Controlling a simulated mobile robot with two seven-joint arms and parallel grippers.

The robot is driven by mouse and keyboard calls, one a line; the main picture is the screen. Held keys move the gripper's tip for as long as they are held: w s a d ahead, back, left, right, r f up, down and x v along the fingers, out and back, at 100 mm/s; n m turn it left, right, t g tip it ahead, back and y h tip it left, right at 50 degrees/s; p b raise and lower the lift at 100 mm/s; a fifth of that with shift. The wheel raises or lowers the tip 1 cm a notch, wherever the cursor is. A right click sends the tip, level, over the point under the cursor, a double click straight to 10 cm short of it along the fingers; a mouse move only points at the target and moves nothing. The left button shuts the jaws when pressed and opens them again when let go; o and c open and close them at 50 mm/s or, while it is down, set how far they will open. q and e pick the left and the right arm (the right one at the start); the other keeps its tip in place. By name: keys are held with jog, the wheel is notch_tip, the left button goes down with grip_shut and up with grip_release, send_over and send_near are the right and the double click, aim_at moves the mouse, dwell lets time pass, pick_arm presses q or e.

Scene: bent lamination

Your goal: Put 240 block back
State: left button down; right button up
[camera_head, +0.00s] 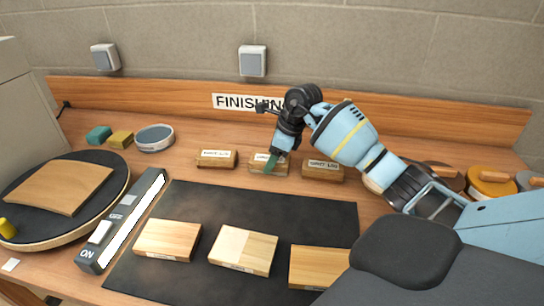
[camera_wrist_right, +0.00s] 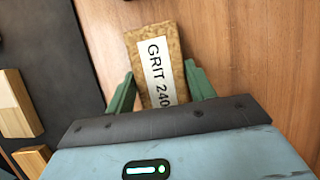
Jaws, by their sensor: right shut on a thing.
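The 240 block (camera_wrist_right: 152,48) is a cork-brown block with a white label reading GRIT 240. In the wrist view it lies between the green fingers of my right gripper (camera_wrist_right: 160,88), which is shut on it. In the head view my right gripper (camera_head: 270,162) is at the back of the bench, and its finger covers part of the block (camera_head: 257,161). The block is in line between two similar labelled blocks, one on the left (camera_head: 216,153) and one on the right (camera_head: 322,164). I cannot tell whether it touches the bench. My left gripper is not in view.
A dark mat (camera_head: 290,211) bears several pale wood pieces. A sander disc (camera_head: 117,190) with a wood sheet and a switch panel (camera_head: 125,222) are at left. A round tin (camera_head: 154,141) and small coloured blocks stand at back left; lidded jars (camera_head: 491,186) stand at right.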

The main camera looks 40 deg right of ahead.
jog(key=o, duration=1)
jog(key=shift+o, duration=0.2)
jog(key=shift+r, duration=0.1)
jog(key=shift+d+r, duration=0.1)
jog(key=shift+r, duration=0.15)
jog(key=v, duration=1.1)
jog(key=shift+r, duration=0.3)
jog(key=shift+s, duration=0.1)
